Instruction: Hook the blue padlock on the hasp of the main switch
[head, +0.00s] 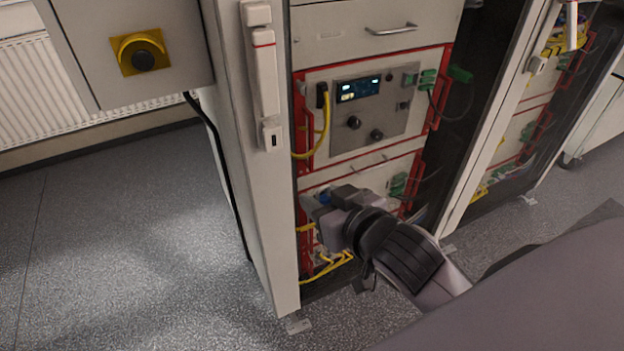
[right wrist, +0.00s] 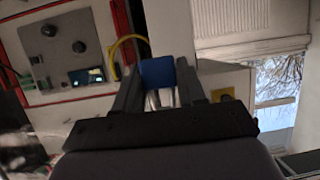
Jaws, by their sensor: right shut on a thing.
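The blue padlock (head: 325,197) is between the fingertips of my right gripper (head: 318,203), in front of the lower part of the rack. In the right wrist view the padlock's blue body (right wrist: 157,72) sits between the two dark fingers, with its pale shackle (right wrist: 163,98) pointing back towards the palm. The main switch (head: 141,53) is a yellow plate with a black knob on a grey panel at the upper left, well apart from the padlock. A yellow patch that looks like the switch (right wrist: 221,95) shows in the right wrist view. I cannot make out the hasp. My left gripper is out of view.
A white upright post (head: 262,200) stands between the switch panel and the rack. The rack holds a cycler unit (head: 370,105) with red handles and yellow cables. A radiator (head: 40,90) is behind at the left. The floor at the left is clear.

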